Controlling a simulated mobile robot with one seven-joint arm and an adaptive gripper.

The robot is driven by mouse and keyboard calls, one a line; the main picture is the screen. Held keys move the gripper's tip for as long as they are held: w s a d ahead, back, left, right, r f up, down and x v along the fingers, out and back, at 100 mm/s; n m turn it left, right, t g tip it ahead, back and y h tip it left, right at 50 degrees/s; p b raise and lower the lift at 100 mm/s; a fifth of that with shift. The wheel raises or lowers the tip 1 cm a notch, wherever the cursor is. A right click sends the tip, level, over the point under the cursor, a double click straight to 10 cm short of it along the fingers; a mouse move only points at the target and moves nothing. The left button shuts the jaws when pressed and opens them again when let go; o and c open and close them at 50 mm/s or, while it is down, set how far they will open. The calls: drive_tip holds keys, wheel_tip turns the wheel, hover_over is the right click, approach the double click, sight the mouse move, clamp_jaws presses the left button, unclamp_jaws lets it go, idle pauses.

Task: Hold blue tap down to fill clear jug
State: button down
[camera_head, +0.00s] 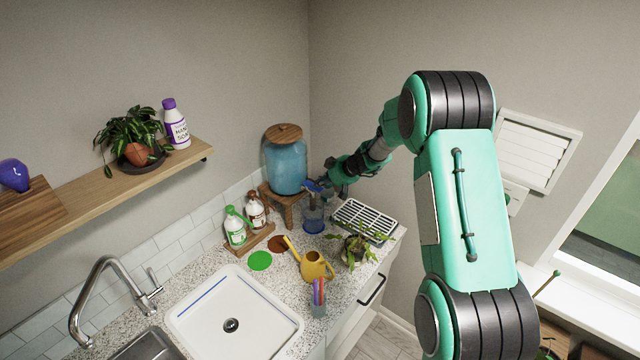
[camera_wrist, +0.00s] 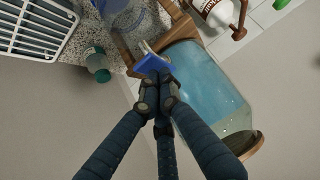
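The blue tap (camera_head: 312,186) sticks out from the front of the glass water dispenser (camera_head: 286,165), which holds blue-tinted water. In the wrist view the tap's blue lever (camera_wrist: 152,64) is at my fingertips. The clear jug (camera_head: 313,213) stands upright below the tap, with blue at its base; I cannot tell whether that is water or a mat. Part of the jug (camera_wrist: 125,14) shows at the top of the wrist view. My gripper (camera_wrist: 157,86) has its fingers drawn together, at or touching the lever, with nothing visible between them. Any water stream is not visible.
The dispenser stands on a wooden stand (camera_head: 270,198). A white drying rack (camera_head: 363,220), a potted plant (camera_head: 356,250) and a yellow watering can (camera_head: 313,267) are near the jug. Two bottles stand on a tray (camera_head: 250,240) to the left. A teal-capped bottle (camera_wrist: 97,65) shows near my fingers.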

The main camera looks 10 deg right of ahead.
sight(321, 191)
drive_tip(key=shift+f+b, duration=0.2)
drive_tip(key=shift+b, duration=0.6)
drive_tip(key=b, duration=0.8)
drive_tip(key=shift+s+d+f+t+y+b, duration=0.15)
drive_tip(key=shift+f+t+y+b, duration=0.2)
drive_tip(key=shift+t+y, duration=0.05)
drive_tip(key=f+b, duration=0.1)
drive_tip(key=b, duration=0.9)
drive_tip(key=shift+s+d+f, duration=0.2)
drive_tip(key=shift+s+f, duration=0.05)
drive_tip(key=shift+f, duration=0.15)
drive_tip(key=shift+f+b, duration=0.15)
drive_tip(key=shift+b, duration=0.3)
drive_tip(key=shift+r, duration=0.25)
idle(3.9)
